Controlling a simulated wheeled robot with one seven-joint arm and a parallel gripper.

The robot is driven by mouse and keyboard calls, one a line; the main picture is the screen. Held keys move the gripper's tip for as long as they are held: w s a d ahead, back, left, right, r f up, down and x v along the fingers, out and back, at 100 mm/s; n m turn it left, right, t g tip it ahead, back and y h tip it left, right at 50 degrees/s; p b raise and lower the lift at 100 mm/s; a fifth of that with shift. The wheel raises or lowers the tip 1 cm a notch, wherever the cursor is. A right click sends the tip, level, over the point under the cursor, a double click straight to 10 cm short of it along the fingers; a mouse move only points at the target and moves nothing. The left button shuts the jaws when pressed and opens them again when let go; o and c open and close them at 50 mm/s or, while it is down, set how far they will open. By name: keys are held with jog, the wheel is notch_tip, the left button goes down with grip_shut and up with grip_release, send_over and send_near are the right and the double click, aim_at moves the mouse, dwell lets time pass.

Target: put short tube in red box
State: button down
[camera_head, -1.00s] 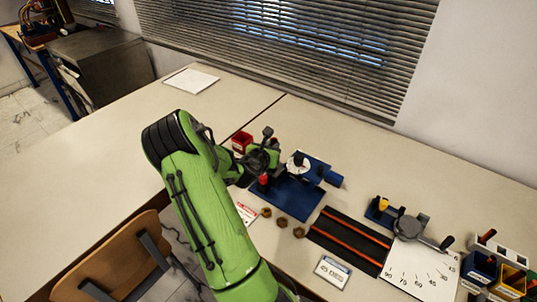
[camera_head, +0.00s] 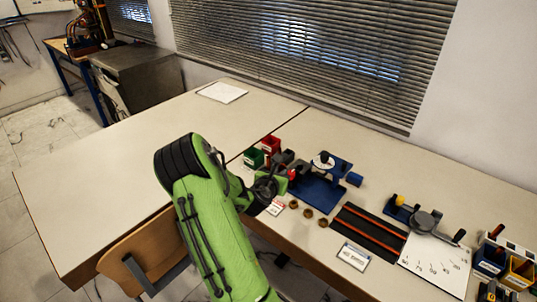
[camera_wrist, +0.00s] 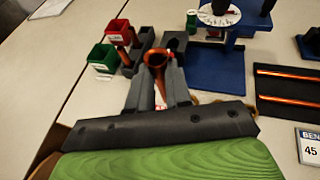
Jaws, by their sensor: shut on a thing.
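My gripper (camera_wrist: 160,72) is shut on an orange copper-coloured tube (camera_wrist: 159,83) with a flared open end, held between its fingers. In the head view my gripper (camera_head: 272,186) is near the bench's front edge, left of the blue plate. The tube's lower part is partly hidden by the fingers. The red box (camera_wrist: 119,31) is small and open-topped, ahead and to the left of my gripper in the wrist view. It also shows in the head view (camera_head: 271,144), behind my gripper. The held tube is apart from it.
A green box (camera_wrist: 103,58) stands beside the red box. A dark block holder (camera_wrist: 138,48) with orange upright parts lies between the boxes and my gripper. A blue plate fixture (camera_wrist: 216,69) and a black mat (camera_wrist: 289,88) with long orange rods are to the right.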

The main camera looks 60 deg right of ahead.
jog(key=w+a+f+n+t+y, duration=0.3)
jog(key=w+a, duration=0.4)
jog(key=a, duration=0.5)
jog(key=w+a+f+n+t+y, duration=0.4)
jog(key=w+a+n, duration=0.3)
jog(key=a, duration=0.5)
jog(key=w+a+f+n+t+y, duration=0.3)
jog(key=w+a+f+n+y, duration=0.2)
jog(key=a, duration=0.7)
jog(key=shift+w+f+n+t+y, duration=0.3)
jog(key=shift+w+f+t+y, duration=0.15)
jog(key=shift+w, duration=0.6)
jog(key=shift+a+r, duration=0.1)
jog(key=shift+a, duration=0.05)
